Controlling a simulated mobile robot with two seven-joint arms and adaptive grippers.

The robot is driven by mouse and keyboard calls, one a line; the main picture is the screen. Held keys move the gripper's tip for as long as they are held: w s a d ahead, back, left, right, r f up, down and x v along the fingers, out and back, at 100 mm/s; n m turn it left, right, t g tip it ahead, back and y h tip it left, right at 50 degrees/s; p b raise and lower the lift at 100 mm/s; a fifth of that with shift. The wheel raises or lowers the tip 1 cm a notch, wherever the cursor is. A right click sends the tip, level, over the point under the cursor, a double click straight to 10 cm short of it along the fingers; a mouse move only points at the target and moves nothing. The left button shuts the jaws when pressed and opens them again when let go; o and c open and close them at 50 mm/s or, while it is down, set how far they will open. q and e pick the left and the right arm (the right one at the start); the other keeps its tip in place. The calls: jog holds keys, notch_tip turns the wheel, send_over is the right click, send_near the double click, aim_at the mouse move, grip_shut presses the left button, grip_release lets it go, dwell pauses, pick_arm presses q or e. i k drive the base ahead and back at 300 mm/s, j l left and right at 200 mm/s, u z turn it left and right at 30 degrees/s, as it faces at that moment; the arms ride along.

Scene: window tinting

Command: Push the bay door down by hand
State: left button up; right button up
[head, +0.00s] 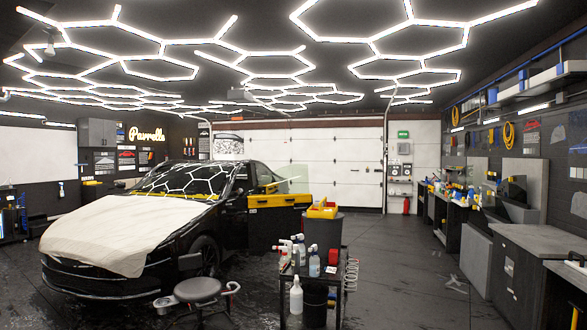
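The bay door (335,165) is a wide white sectional door in the back wall. Its panels hang upright and fill most of the opening. The parked car and its open door hide the lower left part, and I cannot tell from here whether the bottom edge touches the floor. A small dark fitting, perhaps a handle or latch, shows near its right side. Neither of my grippers is in view.
A black car (222,225) with a white hood cover (115,232) stands at left, its side door (270,222) open. A stool (198,290) and a bottle-laden cart (310,285) stand in front. Workbenches (520,240) line the right; floor (400,260) between is mostly clear.

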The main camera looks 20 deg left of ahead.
aim_at(332, 155)
jog(key=i, duration=3.15)
jog(key=i+z, duration=0.2)
jog(key=i, duration=0.3)
jog(key=i+z, duration=0.15)
jog(key=i, duration=0.4)
jog(key=i+j+z, duration=0.2)
jog(key=i, duration=0.3)
jog(key=i+l, duration=0.1)
jog(key=i, duration=0.7)
jog(key=i+l+z, duration=0.1)
jog(key=i, duration=0.7)
jog(key=i+u, duration=0.3)
jog(key=i, duration=0.45)
jog(key=i+u, duration=0.35)
jog(key=i, duration=0.4)
jog(key=i+l, duration=0.1)
jog(key=i, duration=3.2)
